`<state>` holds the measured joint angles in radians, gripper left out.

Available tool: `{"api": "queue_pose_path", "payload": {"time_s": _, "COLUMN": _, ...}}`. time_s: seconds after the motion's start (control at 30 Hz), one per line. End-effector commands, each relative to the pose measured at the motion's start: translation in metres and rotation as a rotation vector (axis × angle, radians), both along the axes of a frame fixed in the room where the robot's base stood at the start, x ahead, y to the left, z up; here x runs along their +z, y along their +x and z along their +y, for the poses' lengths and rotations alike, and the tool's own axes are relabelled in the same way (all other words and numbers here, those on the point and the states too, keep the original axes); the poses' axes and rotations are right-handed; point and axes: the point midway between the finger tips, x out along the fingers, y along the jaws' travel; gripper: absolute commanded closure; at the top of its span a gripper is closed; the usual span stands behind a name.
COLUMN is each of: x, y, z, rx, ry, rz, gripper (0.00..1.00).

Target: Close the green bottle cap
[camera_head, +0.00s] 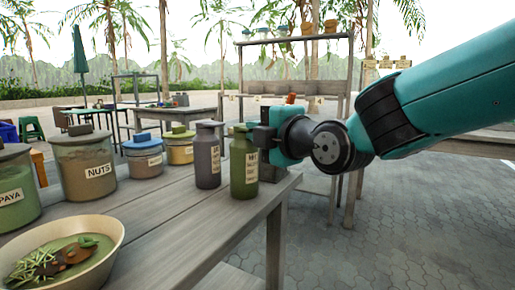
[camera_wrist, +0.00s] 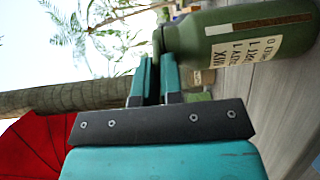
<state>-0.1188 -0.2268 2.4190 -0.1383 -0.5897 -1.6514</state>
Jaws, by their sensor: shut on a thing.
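The green bottle (camera_head: 244,170) stands upright on the wooden table near its right edge, with a pale label on its front. Its green cap (camera_head: 241,128) sits at the top of the bottle. My gripper (camera_head: 258,135) reaches in from the right at the height of the bottle's top. In the wrist view the green bottle (camera_wrist: 225,40) appears on its side, and my gripper's two fingers (camera_wrist: 160,68) close at its cap end. The fingertips partly hide the cap there, so how it sits on the neck is unclear.
A dark grey bottle (camera_head: 207,155) stands just left of the green one. Several lidded jars, including a nuts jar (camera_head: 87,165), line the table (camera_head: 165,225). A bowl of herbs (camera_head: 62,250) is at the front left. The table's front middle is clear.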

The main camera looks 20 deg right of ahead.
Motion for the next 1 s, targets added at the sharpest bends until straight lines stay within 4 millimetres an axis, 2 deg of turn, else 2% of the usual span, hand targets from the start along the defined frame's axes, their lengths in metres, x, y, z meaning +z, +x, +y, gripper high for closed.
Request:
{"api": "queue_pose_path", "payload": {"time_s": 0.03, "x": -0.0062, "y": -0.0003, "z": -0.0002, "rx": 0.0, "ry": 0.002, "rz": -0.007, "gripper": 1.0}}
{"api": "queue_pose_path", "payload": {"time_s": 0.67, "x": -0.0041, "y": -0.0002, "z": 0.0, "rx": 0.0, "ry": 0.009, "rz": -0.037, "gripper": 1.0}}
{"api": "queue_pose_path", "payload": {"time_s": 0.8, "x": -0.0039, "y": -0.0002, "z": 0.0, "rx": 0.0, "ry": 0.009, "rz": -0.038, "gripper": 0.68}}
{"api": "queue_pose_path", "payload": {"time_s": 1.0, "x": -0.0032, "y": -0.0002, "z": 0.0001, "rx": 0.0, "ry": 0.009, "rz": -0.04, "gripper": 0.67}}
